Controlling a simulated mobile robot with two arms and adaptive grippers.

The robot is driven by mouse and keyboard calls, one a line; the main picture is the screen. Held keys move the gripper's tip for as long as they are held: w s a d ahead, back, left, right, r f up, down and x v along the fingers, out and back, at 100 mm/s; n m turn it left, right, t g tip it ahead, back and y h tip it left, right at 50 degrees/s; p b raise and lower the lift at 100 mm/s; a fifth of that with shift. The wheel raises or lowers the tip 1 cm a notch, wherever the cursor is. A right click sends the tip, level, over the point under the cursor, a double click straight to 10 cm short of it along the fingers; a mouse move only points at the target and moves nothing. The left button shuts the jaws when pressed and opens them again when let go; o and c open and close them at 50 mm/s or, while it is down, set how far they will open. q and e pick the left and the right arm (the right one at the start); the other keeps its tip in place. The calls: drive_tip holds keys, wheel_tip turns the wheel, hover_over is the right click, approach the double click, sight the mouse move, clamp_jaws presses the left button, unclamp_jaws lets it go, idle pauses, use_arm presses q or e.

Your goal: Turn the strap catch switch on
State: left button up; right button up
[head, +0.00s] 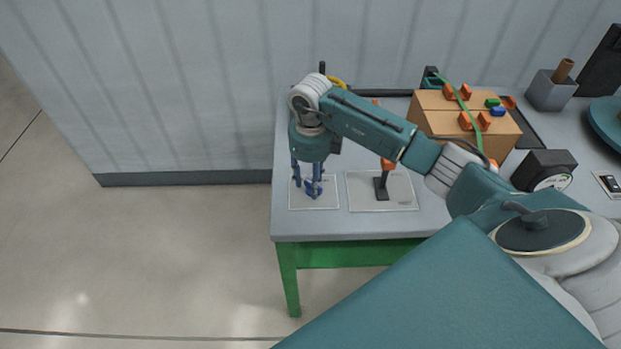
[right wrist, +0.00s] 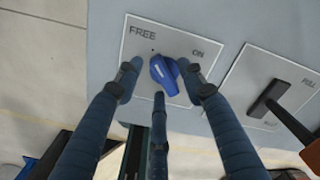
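The strap catch switch is a blue knob (right wrist: 165,74) on a pale plate (right wrist: 135,48) marked FREE on the left and ON on the right. The knob also shows low between the fingers in the head view (head: 314,189). A light mark shows on its left side; I cannot tell exactly which label it points at. My right gripper (right wrist: 160,82) points down over the knob with its fingers spread around it. A gap shows at the left finger; the right finger is close to the knob, contact unclear. My left gripper is out of view.
A box with a green strap (head: 440,122) and a black round gauge (head: 545,170) are farther right. The floor left of the table is clear.

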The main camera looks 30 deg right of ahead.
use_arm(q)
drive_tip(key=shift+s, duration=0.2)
use_arm(e)
drive_tip(key=shift+c, duration=0.7)
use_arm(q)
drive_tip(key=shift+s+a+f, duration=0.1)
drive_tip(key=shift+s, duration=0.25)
use_arm(e)
clamp_jaws()
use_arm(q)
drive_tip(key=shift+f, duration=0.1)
use_arm(e)
drive_tip(key=shift+m, duration=0.3)
drive_tip(key=m+b, duration=0.1)
drive_tip(key=m, duration=0.2)
drive_tip(key=shift+w+d+m, duration=0.1)
drive_tip(key=shift+w+m, duration=0.05)
drive_tip(key=shift+m, duration=0.15)
drive_tip(key=m, duration=0.4)
drive_tip(key=shift+w+d+b, duration=0.1)
drive_tip(key=shift+b, duration=0.3)
drive_tip(key=m, duration=0.5)
drive_tip(key=shift+d, duration=0.15)
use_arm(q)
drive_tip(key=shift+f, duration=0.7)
use_arm(e)
drive_tip(key=shift+d+r+m, duration=0.1)
drive_tip(key=shift+d+m, duration=0.05)
drive_tip(key=shift+m, duration=2.15)
